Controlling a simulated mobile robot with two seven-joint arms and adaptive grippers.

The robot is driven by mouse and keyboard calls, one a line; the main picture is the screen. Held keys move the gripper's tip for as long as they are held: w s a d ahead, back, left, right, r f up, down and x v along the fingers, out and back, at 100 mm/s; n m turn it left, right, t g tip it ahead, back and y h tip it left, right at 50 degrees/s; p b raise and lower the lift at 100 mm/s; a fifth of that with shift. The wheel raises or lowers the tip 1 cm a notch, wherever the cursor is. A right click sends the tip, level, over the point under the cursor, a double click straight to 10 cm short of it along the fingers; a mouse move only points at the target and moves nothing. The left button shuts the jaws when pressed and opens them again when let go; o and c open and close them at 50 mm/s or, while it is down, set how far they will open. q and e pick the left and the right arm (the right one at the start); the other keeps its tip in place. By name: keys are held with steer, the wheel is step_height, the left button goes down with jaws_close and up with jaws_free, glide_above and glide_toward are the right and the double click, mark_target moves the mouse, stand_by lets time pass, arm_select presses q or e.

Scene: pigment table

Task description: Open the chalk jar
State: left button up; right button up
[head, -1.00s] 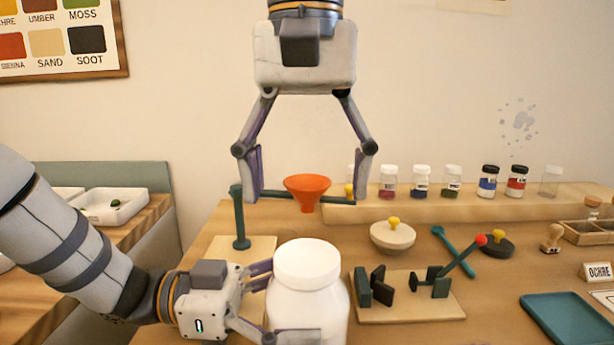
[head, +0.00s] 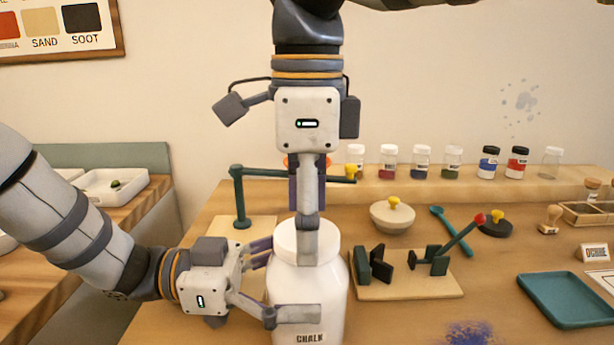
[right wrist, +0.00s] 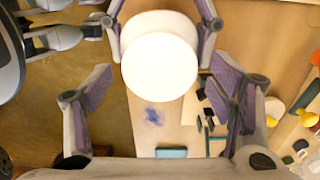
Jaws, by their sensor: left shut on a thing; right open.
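The chalk jar (head: 285,299) is a white jar with a white lid (head: 284,240) and a CHALK label low on its front. It stands upright at the front of the table. My left gripper (head: 290,288) is shut on the jar's body from the left. In the right wrist view the lid (right wrist: 160,62) lies between the open fingers, with visible gaps to the pads lower down. The lid sits on the jar.
A wooden board with dark blocks (head: 425,287) is close right of the jar. Small jars line the back shelf (head: 440,188).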

steer(key=shift+f, duration=0.35)
steer(key=shift+c, duration=0.2)
